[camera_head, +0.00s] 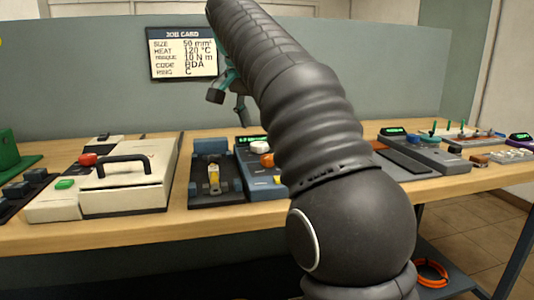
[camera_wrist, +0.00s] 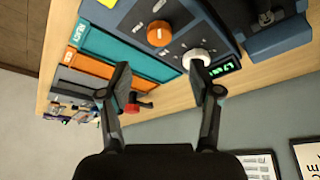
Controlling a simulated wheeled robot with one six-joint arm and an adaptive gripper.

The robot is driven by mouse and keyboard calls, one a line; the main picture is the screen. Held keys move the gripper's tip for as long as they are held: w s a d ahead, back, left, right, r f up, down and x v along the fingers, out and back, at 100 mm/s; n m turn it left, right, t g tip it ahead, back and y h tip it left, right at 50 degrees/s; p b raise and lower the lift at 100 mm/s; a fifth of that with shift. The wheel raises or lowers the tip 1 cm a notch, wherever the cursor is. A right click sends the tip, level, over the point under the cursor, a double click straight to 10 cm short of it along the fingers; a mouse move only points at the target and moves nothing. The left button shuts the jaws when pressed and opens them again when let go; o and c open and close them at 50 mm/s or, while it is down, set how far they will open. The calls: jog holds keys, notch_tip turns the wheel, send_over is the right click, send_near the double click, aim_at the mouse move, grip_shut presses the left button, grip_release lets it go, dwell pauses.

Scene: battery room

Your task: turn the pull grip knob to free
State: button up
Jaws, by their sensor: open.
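A dark blue-grey console carries an orange knob (camera_wrist: 160,33) and a white knob (camera_wrist: 196,58) beside a lit green display (camera_wrist: 226,68). I cannot read which of them is the pull grip knob. In the head view the orange knob (camera_head: 267,160) and white knob (camera_head: 259,147) show partly beside my arm. My gripper (camera_wrist: 166,85) is open and empty, its fingers apart above the console area. The right finger in the wrist view overlaps the picture close to the white knob; contact cannot be told. In the head view my gripper (camera_head: 229,103) is partly hidden behind my arm, above the bench's back.
A dark fixture (camera_head: 213,178) and a cream press with a black handle (camera_head: 125,160) stand left of the console. In the wrist view, teal (camera_wrist: 125,53) and orange (camera_wrist: 85,70) strips and a red knob (camera_wrist: 132,106) lie beyond it. A job card (camera_head: 182,53) hangs behind.

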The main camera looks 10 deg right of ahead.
aim_at(269, 157)
jog(key=x, duration=0.9)
jog(key=shift+d+f, duration=0.1)
jog(key=shift+f, duration=0.1)
jog(key=c, duration=1.1)
